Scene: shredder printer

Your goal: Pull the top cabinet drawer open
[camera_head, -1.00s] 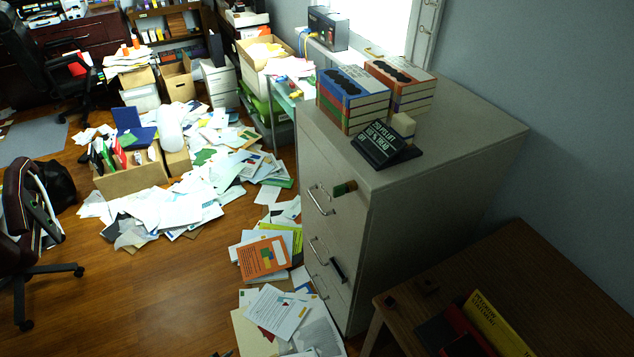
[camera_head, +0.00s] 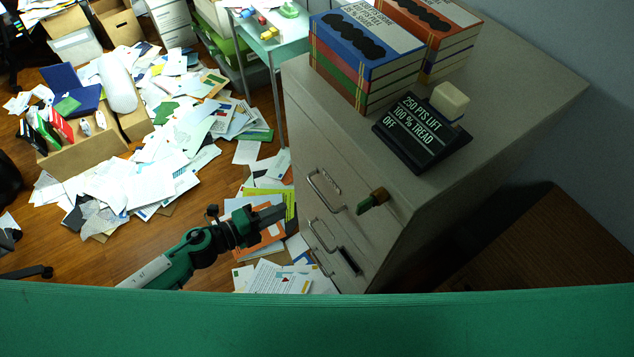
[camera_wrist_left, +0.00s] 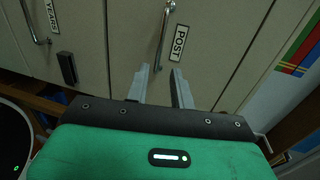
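The grey filing cabinet (camera_head: 430,185) stands at the right in the head view, and its drawers look shut. The top drawer's metal handle (camera_head: 326,191) is on the upper front. A handle beside a "POST" label also shows in the left wrist view (camera_wrist_left: 164,36), ahead of my fingers; it appears to be the same one. My left gripper (camera_head: 275,214) is left of the cabinet front, pointing towards it. In the left wrist view its two fingers (camera_wrist_left: 160,72) are apart, with nothing held between them. My right gripper is not in view.
Stacked books (camera_head: 365,55) and a black sign (camera_head: 420,130) stand on the cabinet. A green and brown knob-like piece (camera_head: 373,201) sticks out beside the top handle. Lower handles (camera_head: 322,236) are below. Papers (camera_head: 150,170) litter the floor. A brown table (camera_head: 550,240) is at right.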

